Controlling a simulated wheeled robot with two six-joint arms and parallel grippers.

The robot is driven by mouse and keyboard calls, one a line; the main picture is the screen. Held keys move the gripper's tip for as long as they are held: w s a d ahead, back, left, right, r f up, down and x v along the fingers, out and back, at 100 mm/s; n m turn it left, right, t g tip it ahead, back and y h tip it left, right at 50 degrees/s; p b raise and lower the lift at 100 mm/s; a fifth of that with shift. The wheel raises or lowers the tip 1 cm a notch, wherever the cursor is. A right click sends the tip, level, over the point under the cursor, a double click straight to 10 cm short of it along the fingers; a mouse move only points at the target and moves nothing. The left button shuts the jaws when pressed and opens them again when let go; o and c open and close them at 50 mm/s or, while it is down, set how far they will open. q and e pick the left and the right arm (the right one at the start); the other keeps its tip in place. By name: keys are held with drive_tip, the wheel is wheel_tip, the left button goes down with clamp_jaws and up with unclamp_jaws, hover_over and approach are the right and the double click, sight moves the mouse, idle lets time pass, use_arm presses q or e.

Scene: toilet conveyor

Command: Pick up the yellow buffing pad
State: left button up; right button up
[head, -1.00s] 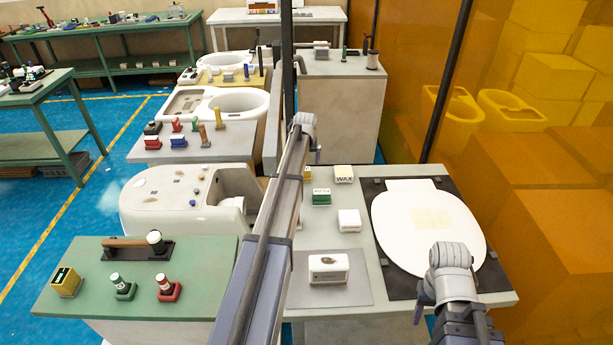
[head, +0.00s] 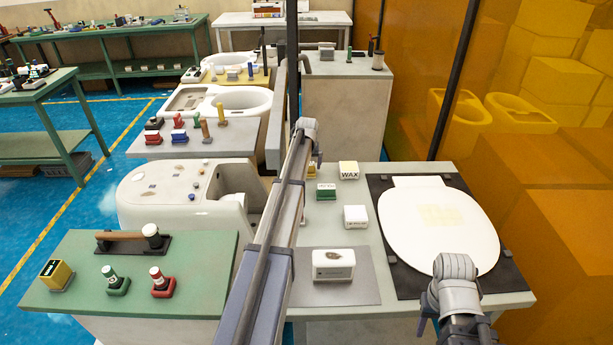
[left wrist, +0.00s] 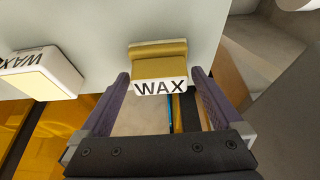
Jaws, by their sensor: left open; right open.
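A yellow pad (left wrist: 158,66) with a white front edge reading WAX sits on the grey bench top in the left wrist view. It lies between the two purple fingers of my left gripper (left wrist: 160,100), which is open, with a gap on each side of the pad. In the head view, only a small part of the yellow pad (head: 312,168) shows behind my left arm, and the left gripper is hidden there. My right gripper (head: 428,318) is low at the right, near the bench's front edge, mostly hidden by its own wrist.
A cream-topped WAX block (head: 348,170) stands right of the pad, also in the left wrist view (left wrist: 40,76). A green-based block (head: 326,190) and white blocks (head: 355,216) (head: 333,264) are nearby. A white toilet seat (head: 437,218) lies on a black mat (head: 410,283).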

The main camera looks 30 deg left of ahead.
use_arm(q)
drive_tip(key=shift+r, duration=0.1)
drive_tip(key=c, duration=1.5)
wheel_tip(320, 180, up, 10)
drive_tip(key=p, duration=1)
drive_tip(key=shift+c, duration=0.2)
drive_tip(key=o, duration=1.1)
drive_tip(key=c, duration=0.6)
